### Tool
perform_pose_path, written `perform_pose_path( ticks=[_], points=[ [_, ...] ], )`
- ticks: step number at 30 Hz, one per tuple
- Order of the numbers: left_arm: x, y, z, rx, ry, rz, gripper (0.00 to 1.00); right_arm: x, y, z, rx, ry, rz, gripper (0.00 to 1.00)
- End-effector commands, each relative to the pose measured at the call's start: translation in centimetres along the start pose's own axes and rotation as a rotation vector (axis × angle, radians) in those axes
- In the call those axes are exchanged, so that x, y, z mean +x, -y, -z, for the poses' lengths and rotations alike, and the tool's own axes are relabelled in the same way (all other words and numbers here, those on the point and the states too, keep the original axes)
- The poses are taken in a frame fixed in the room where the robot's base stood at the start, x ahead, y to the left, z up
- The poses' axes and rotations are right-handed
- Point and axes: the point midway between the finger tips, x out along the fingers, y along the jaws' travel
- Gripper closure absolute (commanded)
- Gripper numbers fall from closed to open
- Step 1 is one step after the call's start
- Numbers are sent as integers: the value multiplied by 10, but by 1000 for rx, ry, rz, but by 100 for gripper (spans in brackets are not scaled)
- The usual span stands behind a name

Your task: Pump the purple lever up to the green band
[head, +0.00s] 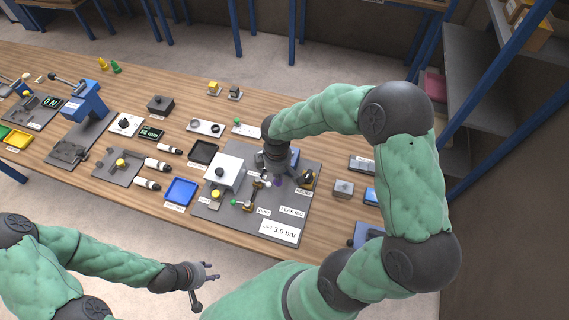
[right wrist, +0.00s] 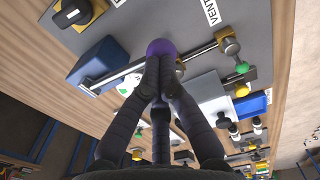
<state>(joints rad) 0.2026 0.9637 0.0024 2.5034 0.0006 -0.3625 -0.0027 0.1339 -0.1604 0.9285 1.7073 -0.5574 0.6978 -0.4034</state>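The purple lever knob (right wrist: 161,47) sits at the fingertips of my right gripper (right wrist: 159,68); a bit of it shows in the head view (head: 278,183), below that gripper (head: 276,167). The right fingers are closed together against or just beside the knob; I cannot tell whether they hold it. A metal bar (right wrist: 128,70) runs beside the knob, over a blue block (right wrist: 97,62). My left gripper (head: 204,284) is open and empty, off the table's front edge.
The grey rig board (head: 222,226) carries a white box (head: 225,172), a green knob (head: 234,202) and a "3.0 bar" sign (head: 280,231). A blue tray (head: 181,191) lies left of it. Small devices crowd the wooden table (head: 100,200). Shelves stand at the right.

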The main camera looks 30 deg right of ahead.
Motion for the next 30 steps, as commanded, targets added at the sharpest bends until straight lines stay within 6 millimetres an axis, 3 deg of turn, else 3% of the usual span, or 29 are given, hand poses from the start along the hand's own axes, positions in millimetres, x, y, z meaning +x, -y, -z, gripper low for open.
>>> perform_pose_path(
  ticks=[7, 14, 22, 30],
  points=[
    [19, 7, 1, 0, 0, 0, 60, 25, 0, 0, -1, 0, -1, 100],
    [11, 4, 0, 0, 0, 0, 60, 15, 0, 0, 0, -1, -1, 100],
    [-9, -3, 0, 0, 0, 0, 60, -13, 0, 0, 0, 0, 0, 100],
    [-8, -3, 0, 0, 0, 0, 60, -13, 0, 0, 0, 1, 1, 100]
  ],
)
